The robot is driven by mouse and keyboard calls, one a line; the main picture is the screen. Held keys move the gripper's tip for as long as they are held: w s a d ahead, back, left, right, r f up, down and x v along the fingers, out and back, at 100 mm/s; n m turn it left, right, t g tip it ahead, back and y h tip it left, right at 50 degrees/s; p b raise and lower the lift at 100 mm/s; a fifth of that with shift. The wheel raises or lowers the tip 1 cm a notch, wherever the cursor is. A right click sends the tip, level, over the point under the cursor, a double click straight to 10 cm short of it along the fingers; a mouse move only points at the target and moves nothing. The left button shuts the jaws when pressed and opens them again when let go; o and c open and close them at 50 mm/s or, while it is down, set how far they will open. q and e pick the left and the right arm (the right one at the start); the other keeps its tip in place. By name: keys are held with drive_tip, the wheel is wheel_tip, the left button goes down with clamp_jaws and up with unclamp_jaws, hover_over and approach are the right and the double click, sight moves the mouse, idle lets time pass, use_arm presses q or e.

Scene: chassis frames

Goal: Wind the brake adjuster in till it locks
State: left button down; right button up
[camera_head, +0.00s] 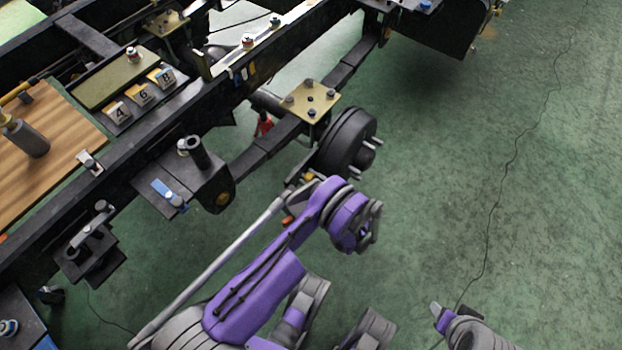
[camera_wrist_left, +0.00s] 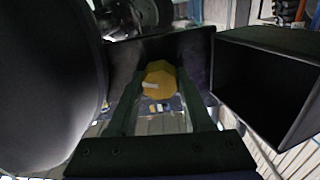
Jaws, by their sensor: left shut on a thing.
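The brake adjuster (camera_wrist_left: 158,84) shows in the left wrist view as a yellow, many-sided knob with a white mark pointing left. My left gripper (camera_wrist_left: 158,95) is shut on it, with one dark finger on each side. In the head view the brake drum (camera_head: 345,140) hangs at the end of the axle, its studs facing right. My left gripper (camera_head: 305,182) is just below the drum there, largely hidden by my purple wrist, and the adjuster is hard to make out. Part of my right gripper (camera_head: 438,312) shows at the lower right; its jaws are unclear.
A black chassis rail (camera_head: 150,120) runs diagonally across the left. A yellow-green plate (camera_head: 310,98) with bolts sits on the leaf spring close above the drum. In the wrist view a dark open box shape (camera_wrist_left: 268,85) stands close on the right.

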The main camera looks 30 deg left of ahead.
use_arm(q)
drive_tip(key=m, duration=0.6)
drive_tip(key=shift+m, duration=0.3)
drive_tip(key=m, duration=0.3)
drive_tip(key=shift+m, duration=0.3)
drive_tip(key=shift+f+m, duration=0.1)
drive_tip(key=shift+m, duration=1.9)
drive_tip(key=shift+c, duration=1.5)
unclamp_jaws()
drive_tip(key=d+p, duration=0.2)
drive_tip(key=d, duration=0.9)
drive_tip(key=shift+s, duration=0.35)
drive_tip(key=shift+a, duration=0.1)
